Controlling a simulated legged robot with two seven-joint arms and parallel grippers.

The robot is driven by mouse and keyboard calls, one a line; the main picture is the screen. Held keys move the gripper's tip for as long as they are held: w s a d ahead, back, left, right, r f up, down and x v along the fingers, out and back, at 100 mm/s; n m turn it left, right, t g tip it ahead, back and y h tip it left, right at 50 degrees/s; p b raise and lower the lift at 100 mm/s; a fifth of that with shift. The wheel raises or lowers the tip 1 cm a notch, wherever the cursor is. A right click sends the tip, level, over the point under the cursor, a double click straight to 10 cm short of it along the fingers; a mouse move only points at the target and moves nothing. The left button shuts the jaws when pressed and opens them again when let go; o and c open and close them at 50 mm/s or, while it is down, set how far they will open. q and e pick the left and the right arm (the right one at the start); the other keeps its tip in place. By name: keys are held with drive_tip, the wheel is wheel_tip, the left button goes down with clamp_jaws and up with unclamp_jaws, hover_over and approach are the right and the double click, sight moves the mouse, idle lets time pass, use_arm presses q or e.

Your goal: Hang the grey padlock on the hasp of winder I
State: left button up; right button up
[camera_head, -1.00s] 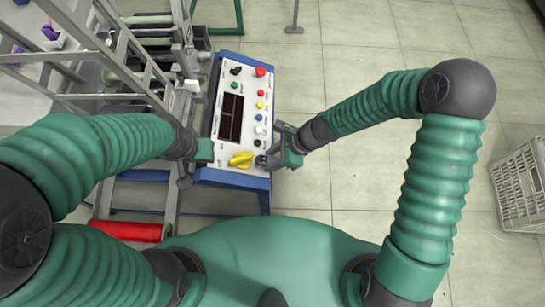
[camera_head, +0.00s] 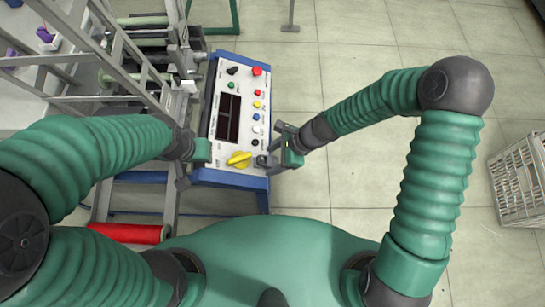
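The winder's control panel (camera_head: 218,157) stands in the middle, with a yellow rotary handle (camera_head: 238,158) at its near end. I cannot make out a separate hasp there. My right gripper (camera_head: 277,148) is at the panel's near right edge, beside the handle. A small grey piece (camera_head: 262,161) shows between the gripper and the handle; I cannot tell whether it is the padlock or a fingertip. The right fingers are too small to judge. My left gripper (camera_head: 190,160) is at the panel's left edge, its fingers mostly hidden and unclear.
The panel carries a red button (camera_head: 257,71), several smaller buttons and a dark display (camera_head: 229,117). A grey metal frame with rollers stands at the upper left. A red roll (camera_head: 128,233) lies low at left. A white crate (camera_head: 518,185) stands far right. The floor between is clear.

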drive_tip(key=p+v, duration=0.5)
drive_tip(key=v, duration=1.1)
drive_tip(key=shift+d+r, duration=0.15)
drive_tip(key=shift+r, duration=0.2)
